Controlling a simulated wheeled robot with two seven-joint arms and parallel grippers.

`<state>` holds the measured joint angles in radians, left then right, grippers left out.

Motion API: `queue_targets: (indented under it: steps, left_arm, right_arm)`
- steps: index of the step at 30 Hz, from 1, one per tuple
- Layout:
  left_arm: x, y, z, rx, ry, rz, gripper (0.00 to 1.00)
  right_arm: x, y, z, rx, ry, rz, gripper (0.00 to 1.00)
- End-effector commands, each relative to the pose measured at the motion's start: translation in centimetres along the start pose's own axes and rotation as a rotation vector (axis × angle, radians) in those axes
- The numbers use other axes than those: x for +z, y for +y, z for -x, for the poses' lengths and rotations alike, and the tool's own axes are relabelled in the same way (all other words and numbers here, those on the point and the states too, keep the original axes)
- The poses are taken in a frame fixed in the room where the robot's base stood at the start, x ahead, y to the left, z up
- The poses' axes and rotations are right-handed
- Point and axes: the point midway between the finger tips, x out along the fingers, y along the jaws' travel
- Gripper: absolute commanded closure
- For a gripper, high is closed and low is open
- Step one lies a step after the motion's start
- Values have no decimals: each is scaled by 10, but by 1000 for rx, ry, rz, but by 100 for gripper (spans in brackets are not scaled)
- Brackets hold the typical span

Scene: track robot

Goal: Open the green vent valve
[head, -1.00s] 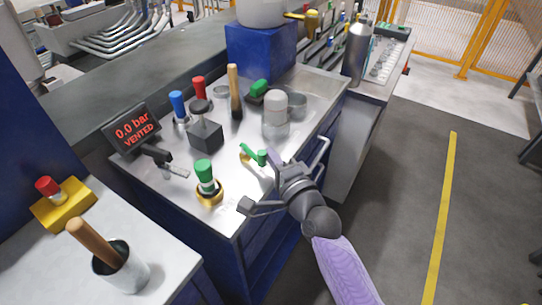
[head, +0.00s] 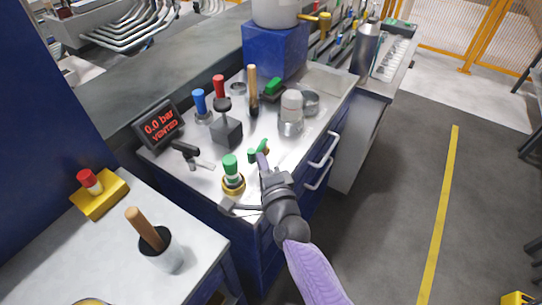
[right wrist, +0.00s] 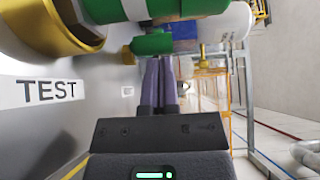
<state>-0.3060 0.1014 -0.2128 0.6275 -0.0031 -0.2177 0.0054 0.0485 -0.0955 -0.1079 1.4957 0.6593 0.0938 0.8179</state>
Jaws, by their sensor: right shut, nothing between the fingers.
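A small green valve handle (head: 253,155) stands near the front right of the steel bench top; I take it to be the vent valve. My right gripper (head: 262,161) is shut and empty, its fingertips close beside the handle and partly covering it. In the right wrist view, the shut fingers (right wrist: 159,72) point at the green handle (right wrist: 152,44), at or just short of it; contact is unclear. A green-capped fitting with a brass collar (head: 231,168) stands to the left. A display (head: 160,127) reads "0.0 bar VENTED". My left gripper is not in view.
A yellow box with a red button (head: 98,193) and a cup (head: 161,250) sit on the front-left table.

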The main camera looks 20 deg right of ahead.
Motion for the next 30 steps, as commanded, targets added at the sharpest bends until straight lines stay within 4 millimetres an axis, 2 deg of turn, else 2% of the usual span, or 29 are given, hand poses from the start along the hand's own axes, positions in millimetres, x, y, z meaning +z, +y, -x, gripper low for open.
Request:
queue_targets:
  steps: [15, 30]
  left_arm:
    - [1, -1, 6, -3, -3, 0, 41]
    - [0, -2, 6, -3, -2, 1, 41]
  right_arm:
    - [16, 0, -8, 0, -7, -1, 100]
    - [19, -2, -10, -4, -12, -3, 100]
